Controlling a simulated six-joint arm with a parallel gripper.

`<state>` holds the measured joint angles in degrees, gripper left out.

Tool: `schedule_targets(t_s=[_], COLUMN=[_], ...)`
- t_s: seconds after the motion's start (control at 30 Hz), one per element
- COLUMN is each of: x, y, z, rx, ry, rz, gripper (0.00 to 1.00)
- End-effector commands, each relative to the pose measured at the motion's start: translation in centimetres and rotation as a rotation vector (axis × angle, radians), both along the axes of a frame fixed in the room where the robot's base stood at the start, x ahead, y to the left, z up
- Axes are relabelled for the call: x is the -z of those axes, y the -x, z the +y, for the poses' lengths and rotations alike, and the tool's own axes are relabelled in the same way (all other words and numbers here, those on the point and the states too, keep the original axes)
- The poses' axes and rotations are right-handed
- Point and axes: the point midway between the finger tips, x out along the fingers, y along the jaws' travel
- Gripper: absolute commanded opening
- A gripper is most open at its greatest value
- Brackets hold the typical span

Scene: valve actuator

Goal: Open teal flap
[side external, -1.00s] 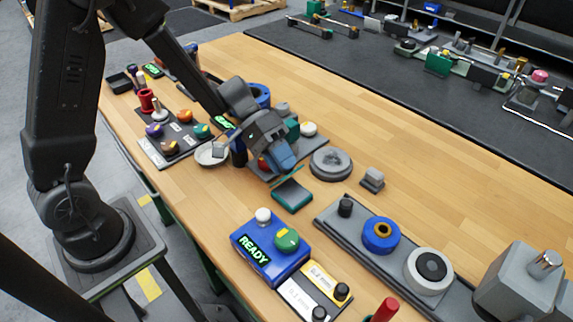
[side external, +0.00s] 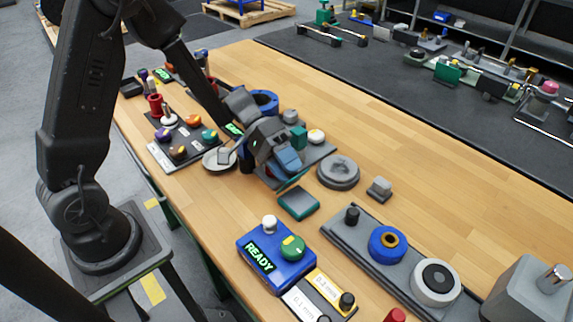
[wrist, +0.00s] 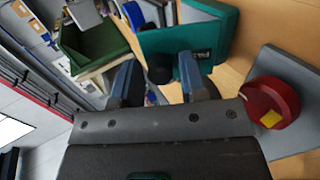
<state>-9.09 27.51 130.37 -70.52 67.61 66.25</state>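A teal box (side external: 298,203) with a grey upper face lies on the bench in the side view. A thin teal panel (side external: 292,181), which looks like the flap, is tilted beside it, just under my gripper (side external: 288,172). In the wrist view the teal part (wrist: 190,45) shows a small label and a grey inner face. A black knob (wrist: 160,70) appears between my fingertips and the teal part. My gripper (wrist: 160,85) has its two blue-grey fingers apart with a gap between them. Whether a finger touches the flap cannot be told.
A red knob with a yellow mark (wrist: 270,102) sits right of my fingers. A round grey lid (side external: 338,171) and a small grey block (side external: 380,188) stand to the right. A blue READY box (side external: 275,258) stands in front.

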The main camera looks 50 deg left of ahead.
Motion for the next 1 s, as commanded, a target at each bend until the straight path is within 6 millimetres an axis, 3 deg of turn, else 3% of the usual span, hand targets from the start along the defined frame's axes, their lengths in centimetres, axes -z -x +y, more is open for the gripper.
schedule_targets(t_s=[0.1,0.47,1.0], x=[0.0,-0.4,-5.4], y=[0.0,-0.1,-0.1], z=[0.0,0.8,10.3], rx=[-0.001,-0.005,-0.006], ry=[0.000,-0.001,-0.001], rz=[0.000,-0.003,-0.002], gripper=[0.50,0.50,0.50])
